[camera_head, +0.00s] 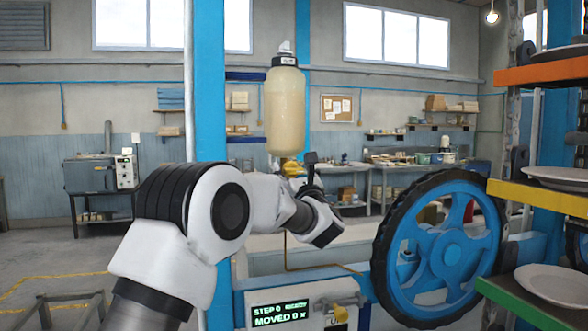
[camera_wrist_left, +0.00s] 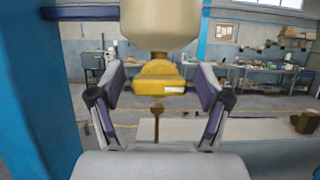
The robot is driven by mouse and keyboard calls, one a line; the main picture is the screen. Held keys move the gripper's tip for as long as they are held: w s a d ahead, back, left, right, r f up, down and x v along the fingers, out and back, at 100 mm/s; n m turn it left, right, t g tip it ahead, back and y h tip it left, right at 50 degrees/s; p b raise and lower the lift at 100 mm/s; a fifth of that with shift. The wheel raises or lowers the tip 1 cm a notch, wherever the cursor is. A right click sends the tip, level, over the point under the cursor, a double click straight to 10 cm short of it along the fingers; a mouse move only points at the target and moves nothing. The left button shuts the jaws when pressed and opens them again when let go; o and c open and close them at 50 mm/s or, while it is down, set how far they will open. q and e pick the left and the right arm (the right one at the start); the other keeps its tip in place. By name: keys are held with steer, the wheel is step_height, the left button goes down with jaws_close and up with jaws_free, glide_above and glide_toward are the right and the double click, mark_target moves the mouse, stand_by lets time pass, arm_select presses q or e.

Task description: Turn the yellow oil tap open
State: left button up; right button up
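The yellow oil tap (camera_head: 291,168) sits under a bottle of pale yellow oil (camera_head: 284,110), beside the blue post. In the left wrist view the tap (camera_wrist_left: 158,77) is a yellow block with a small white label, and a thin brown pipe runs down below it. My left gripper (camera_wrist_left: 160,88) is open, with one finger on each side of the tap. Gaps show between the fingers and the tap. In the head view my left gripper (camera_head: 303,172) is at the tap and its wrist partly hides the area below. My right gripper is not in view.
A blue post (camera_head: 208,90) stands close left of the bottle. A blue handwheel with a black rim (camera_head: 440,248) is at the right. Shelves with plates (camera_head: 552,287) stand at the far right. A panel (camera_head: 280,314) reads "STEP 0" and "MOVED 0", with a yellow part (camera_head: 340,313) beside it.

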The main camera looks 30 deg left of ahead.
arm_select(q)
steer(key=c, duration=1)
